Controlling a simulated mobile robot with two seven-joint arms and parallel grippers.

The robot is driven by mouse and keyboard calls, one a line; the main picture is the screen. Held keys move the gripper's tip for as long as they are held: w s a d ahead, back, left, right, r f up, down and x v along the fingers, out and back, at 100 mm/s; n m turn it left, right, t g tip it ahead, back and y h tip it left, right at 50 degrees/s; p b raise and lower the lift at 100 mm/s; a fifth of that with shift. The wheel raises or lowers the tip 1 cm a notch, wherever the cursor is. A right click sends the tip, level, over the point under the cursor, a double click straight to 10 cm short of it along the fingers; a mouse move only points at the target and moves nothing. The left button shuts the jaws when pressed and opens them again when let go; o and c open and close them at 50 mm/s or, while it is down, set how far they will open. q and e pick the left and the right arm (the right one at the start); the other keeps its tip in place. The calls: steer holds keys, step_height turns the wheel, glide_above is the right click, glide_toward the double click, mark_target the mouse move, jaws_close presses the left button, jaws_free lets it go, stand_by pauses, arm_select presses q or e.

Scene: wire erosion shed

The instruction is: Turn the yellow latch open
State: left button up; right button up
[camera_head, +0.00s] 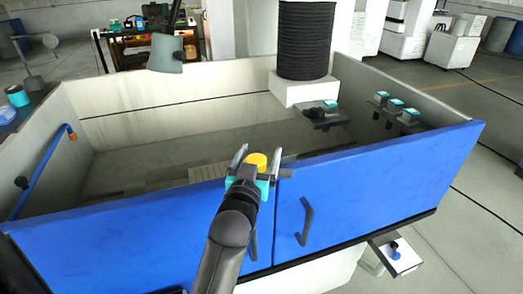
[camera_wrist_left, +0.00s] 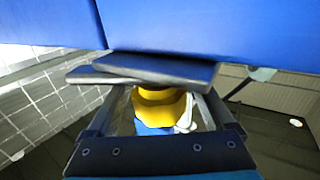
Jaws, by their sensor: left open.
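The yellow latch (camera_head: 256,160) is a rounded knob at the top edge of the blue front panels, near the seam between them. My left gripper (camera_head: 259,152) is at the latch, with its two fingers apart on either side of it. In the left wrist view the yellow latch (camera_wrist_left: 160,108) lies between the spread fingers of my left gripper (camera_wrist_left: 160,92). Gaps show on both sides of the latch, and I cannot tell whether a finger touches it. The latch's base is partly hidden. My right gripper is not in view.
The blue right panel (camera_head: 385,185) has a dark handle (camera_head: 305,222). Behind the panels is an open grey-walled tank (camera_head: 175,98). A black ribbed column (camera_head: 305,40) stands on a white block at the back. Dark flat bars (camera_wrist_left: 150,68) cross just beyond the fingers.

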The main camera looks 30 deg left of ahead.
arm_select(q)
steer(key=shift+s, duration=0.15)
steer(key=shift+c, duration=0.6)
jaws_close()
